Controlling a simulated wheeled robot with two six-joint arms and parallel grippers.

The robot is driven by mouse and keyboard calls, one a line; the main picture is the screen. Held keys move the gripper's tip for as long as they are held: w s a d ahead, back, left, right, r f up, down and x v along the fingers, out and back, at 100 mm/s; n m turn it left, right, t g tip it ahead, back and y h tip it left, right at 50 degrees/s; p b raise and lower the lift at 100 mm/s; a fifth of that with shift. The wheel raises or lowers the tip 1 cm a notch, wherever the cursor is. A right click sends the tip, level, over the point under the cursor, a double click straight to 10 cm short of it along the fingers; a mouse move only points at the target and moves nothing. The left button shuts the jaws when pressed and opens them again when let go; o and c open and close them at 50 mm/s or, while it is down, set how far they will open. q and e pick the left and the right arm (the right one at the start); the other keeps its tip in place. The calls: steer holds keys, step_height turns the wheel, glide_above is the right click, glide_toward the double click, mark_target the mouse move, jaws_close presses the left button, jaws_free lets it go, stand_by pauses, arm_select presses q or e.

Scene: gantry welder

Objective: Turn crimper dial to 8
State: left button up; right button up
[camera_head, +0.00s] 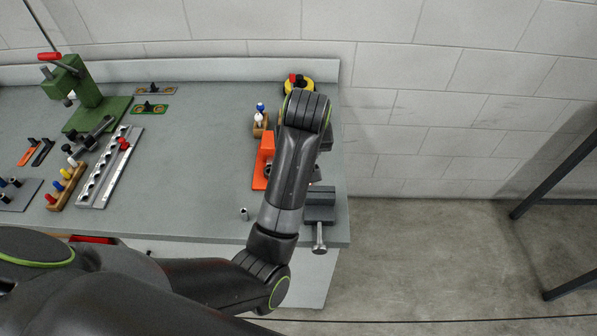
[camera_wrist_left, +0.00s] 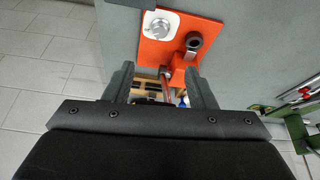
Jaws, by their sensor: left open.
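The orange crimper (camera_head: 264,160) stands on the grey bench near its right end, partly hidden behind my left arm in the head view. In the left wrist view its orange plate (camera_wrist_left: 182,27) carries a round silver dial (camera_wrist_left: 159,26) and a dark ring-shaped part (camera_wrist_left: 193,41). The dial's marks are too small to read, and the dial is hidden in the head view. My left gripper (camera_wrist_left: 160,82) is open, its fingers apart and not touching the dial, which shows beyond the fingertips. My right gripper is in neither view.
A grey vise (camera_head: 319,205) sits at the bench's right front corner. A wooden block with small bottles (camera_head: 260,123) and a yellow-black object (camera_head: 298,84) stand behind the crimper. A green press (camera_head: 85,90) and a slotted rail (camera_head: 108,168) are at left. The bench middle is clear.

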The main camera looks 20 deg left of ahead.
arm_select(q)
steer(key=p+x, duration=0.1)
steer(key=x, duration=1.6)
steer(key=shift+f, duration=0.15)
steer(key=c, duration=1)
